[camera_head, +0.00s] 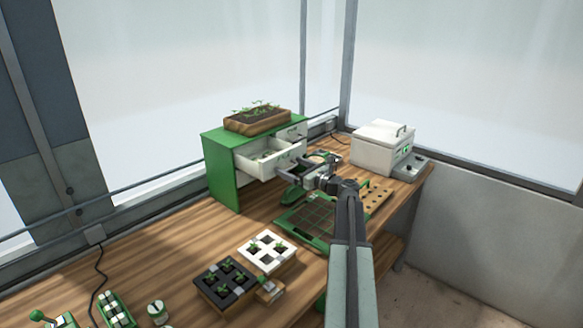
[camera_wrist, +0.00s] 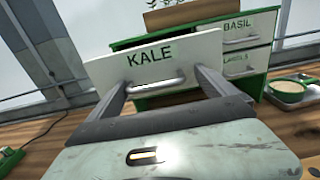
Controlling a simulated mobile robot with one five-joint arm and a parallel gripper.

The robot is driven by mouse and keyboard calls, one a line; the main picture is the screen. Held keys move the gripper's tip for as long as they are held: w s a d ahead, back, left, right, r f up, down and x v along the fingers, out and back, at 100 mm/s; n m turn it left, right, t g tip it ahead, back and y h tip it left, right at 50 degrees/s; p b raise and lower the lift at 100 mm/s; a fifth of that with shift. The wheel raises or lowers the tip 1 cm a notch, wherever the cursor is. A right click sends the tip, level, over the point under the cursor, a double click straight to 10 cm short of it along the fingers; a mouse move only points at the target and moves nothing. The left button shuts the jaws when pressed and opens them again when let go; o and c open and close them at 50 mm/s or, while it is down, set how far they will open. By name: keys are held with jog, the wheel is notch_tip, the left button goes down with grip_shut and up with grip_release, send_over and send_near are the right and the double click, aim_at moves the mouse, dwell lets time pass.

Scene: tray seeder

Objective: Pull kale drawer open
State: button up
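The kale drawer (camera_head: 270,166) is a white drawer standing well out from the green cabinet (camera_head: 222,172), with its inside visible from above in the head view. Its white front (camera_wrist: 108,66), lettered KALE, faces me in the wrist view. Its silver bar handle (camera_wrist: 155,86) lies between the fingers of my gripper (camera_wrist: 160,82). The fingers are spread wide, with gaps to both ends of the handle. In the head view my gripper (camera_head: 296,170) is just in front of the drawer and hides part of its front.
Drawers marked BASIL (camera_wrist: 240,42) and LABELS (camera_wrist: 238,66) are closed on the right. A wooden planter (camera_head: 258,122) sits on the cabinet. A white machine (camera_head: 382,146) stands right, a bowl (camera_wrist: 287,91) nearby. Seedling trays (camera_head: 266,251) and a green gridded mat (camera_head: 303,226) lie nearer.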

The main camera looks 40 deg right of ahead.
jog(key=shift+w+a, duration=0.15)
jog(key=shift+a, duration=0.1)
jog(key=s+d, duration=0.1)
jog(key=s, duration=0.6)
jog(key=shift+s, duration=0.35)
jog(key=shift+d, duration=0.1)
